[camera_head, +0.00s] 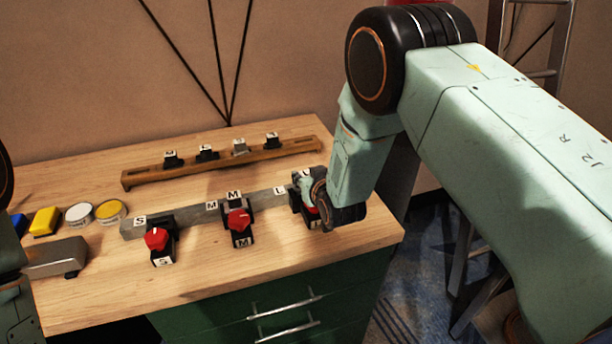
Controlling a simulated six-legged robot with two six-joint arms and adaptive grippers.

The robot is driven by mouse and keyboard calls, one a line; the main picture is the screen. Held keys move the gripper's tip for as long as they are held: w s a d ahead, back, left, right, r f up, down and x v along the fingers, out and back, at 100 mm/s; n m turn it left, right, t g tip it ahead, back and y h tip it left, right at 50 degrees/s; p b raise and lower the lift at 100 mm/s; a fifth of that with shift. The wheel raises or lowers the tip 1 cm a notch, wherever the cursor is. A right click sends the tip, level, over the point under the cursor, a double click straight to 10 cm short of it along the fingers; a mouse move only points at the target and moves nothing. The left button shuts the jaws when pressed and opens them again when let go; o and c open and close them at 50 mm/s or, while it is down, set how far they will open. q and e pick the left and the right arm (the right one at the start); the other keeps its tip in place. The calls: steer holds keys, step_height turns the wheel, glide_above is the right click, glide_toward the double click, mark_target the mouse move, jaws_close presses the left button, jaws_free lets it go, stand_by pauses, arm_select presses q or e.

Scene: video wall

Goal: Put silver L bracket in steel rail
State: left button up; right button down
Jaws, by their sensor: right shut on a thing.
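The steel rail (180,217) is a grey bar lying along the table, with S, M and L labels. Black pieces with red knobs stand at its S (157,240) and M (239,222) places. My right gripper (326,212) is at the rail's right end, by the L label, shut on a red knob (312,210); the gripper hides most of the piece under it.
At left are a yellow block (45,221), two round tins (110,212) and a grey block (55,257). The table front is clear above green drawers (260,310). A ladder stands at right.

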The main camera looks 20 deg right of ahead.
steer(key=shift+f, duration=0.1)
stand_by(0.3)
steer(key=shift+f+b, duration=0.35)
steer(key=shift+b, duration=0.05)
steer(key=shift+f, duration=0.3)
steer(key=c, duration=0.9)
jaws_free()
steer(key=shift+o, duration=0.3)
steer(key=o, duration=0.4)
